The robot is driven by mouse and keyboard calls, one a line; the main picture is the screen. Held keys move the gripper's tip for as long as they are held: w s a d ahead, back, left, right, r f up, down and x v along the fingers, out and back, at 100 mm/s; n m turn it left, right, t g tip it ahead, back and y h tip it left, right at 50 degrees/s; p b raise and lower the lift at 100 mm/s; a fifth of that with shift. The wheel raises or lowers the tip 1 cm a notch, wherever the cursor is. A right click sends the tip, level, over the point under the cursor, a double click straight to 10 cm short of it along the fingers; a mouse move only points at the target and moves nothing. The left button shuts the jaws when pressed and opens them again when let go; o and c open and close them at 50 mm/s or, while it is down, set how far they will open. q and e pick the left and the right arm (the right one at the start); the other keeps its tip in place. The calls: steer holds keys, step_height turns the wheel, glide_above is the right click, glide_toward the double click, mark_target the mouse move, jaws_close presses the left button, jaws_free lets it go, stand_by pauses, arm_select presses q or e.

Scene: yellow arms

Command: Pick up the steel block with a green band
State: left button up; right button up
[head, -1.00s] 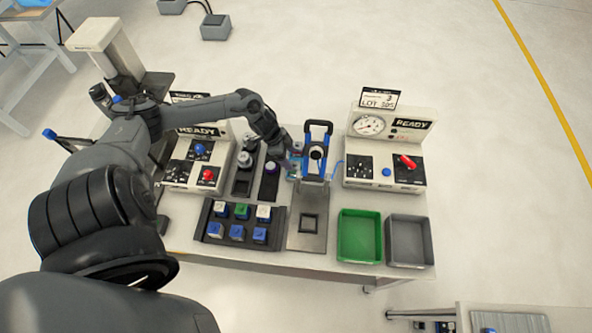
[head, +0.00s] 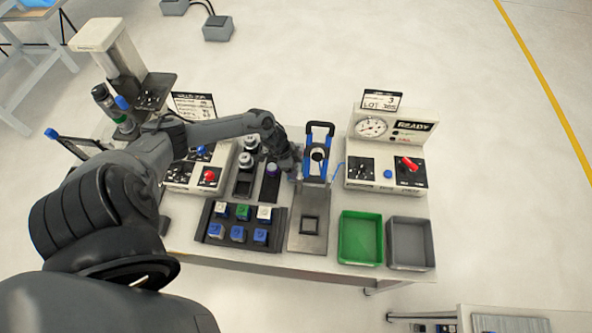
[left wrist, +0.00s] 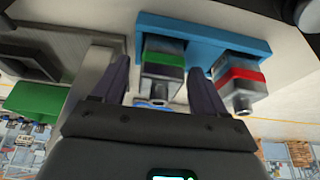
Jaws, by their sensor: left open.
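In the left wrist view the steel block with a green band (left wrist: 162,62) sits at the blue holder (left wrist: 205,34). A similar steel block with a red band (left wrist: 240,78) is beside it, to the right. My left gripper (left wrist: 159,68) is open, with one dark finger on each side of the green-banded block; I cannot tell whether either finger touches it. In the head view my left gripper (head: 293,162) is low over the table beside the blue-handled press, and it hides the blocks there. My right gripper is in neither view.
The blue-handled press (head: 318,150) stands close to the right of my left gripper. A dark tray (head: 208,236) with several small blocks is in front. A green bin (head: 345,250) and a grey bin (head: 410,262) are at the front right. Instrument boxes stand at both sides.

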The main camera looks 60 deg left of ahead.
arm_select(q)
jaws_close()
steer(key=shift+r, duration=0.15)
stand_by(0.4)
